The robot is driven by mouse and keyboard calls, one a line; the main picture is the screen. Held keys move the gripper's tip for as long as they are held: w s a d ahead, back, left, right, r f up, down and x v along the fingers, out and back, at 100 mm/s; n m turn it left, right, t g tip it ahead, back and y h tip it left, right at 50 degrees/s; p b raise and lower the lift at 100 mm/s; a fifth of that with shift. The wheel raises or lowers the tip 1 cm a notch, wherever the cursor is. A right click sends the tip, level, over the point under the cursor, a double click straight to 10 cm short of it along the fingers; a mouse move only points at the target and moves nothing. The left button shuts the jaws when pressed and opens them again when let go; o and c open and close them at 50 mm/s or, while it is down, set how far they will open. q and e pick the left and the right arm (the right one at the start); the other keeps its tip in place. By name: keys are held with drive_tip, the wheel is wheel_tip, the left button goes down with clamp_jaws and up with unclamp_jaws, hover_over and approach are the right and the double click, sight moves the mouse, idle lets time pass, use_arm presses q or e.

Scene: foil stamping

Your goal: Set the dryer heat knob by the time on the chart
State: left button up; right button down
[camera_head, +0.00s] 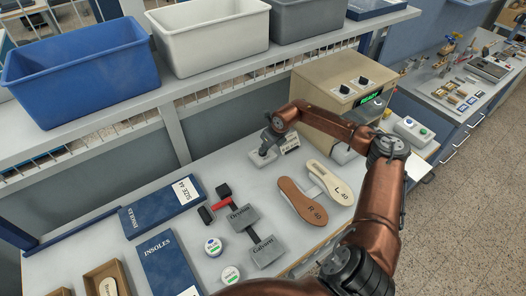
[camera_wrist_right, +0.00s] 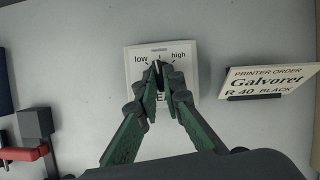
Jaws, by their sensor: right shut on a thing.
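The dryer heat dial plate (camera_wrist_right: 134,76) is white, marked low, high and a small word at top centre. Its dark knob (camera_wrist_right: 157,65) is mostly hidden between my right gripper's fingers, so I cannot tell its exact setting. My right gripper (camera_wrist_right: 157,72) is shut on the knob; in the head view the gripper (camera_head: 264,150) reaches down to the bench beside the beige machine. A printer order card (camera_wrist_right: 265,82) reading Galvoret, R 40, black stands to the right; it also shows in the head view (camera_head: 290,143). No readable time chart shows. My left gripper is out of view.
A beige machine (camera_head: 318,88) with two black knobs and a green display stands behind. A brown insole (camera_head: 300,201) and a cream insole (camera_head: 332,183) lie at front.

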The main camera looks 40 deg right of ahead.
drive_tip(key=n, duration=0.1)
drive_tip(key=n+y+b, duration=0.1)
drive_tip(key=n, duration=0.1)
drive_tip(key=n+b, duration=0.1)
drive_tip(key=shift+d+f+y, duration=0.15)
drive_tip(key=shift+d+y, duration=0.1)
drive_tip(key=shift+y, duration=0.05)
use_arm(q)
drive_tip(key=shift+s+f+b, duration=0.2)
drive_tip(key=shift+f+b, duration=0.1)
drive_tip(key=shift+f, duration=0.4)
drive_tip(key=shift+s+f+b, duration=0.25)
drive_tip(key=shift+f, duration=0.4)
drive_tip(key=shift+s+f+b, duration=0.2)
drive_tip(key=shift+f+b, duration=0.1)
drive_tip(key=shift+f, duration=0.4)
use_arm(e)
drive_tip(key=shift+w+d+n+g+y, duration=0.15)
drive_tip(key=shift+n+g+y, duration=0.3)
drive_tip(key=shift+n, duration=1.05)
drive_tip(key=shift+r, duration=0.2)
drive_tip(key=c, duration=2.1)
unclamp_jaws()
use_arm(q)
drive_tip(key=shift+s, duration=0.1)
use_arm(e)
drive_tip(key=v, duration=1.2)
drive_tip(key=shift+w, duration=0.1)
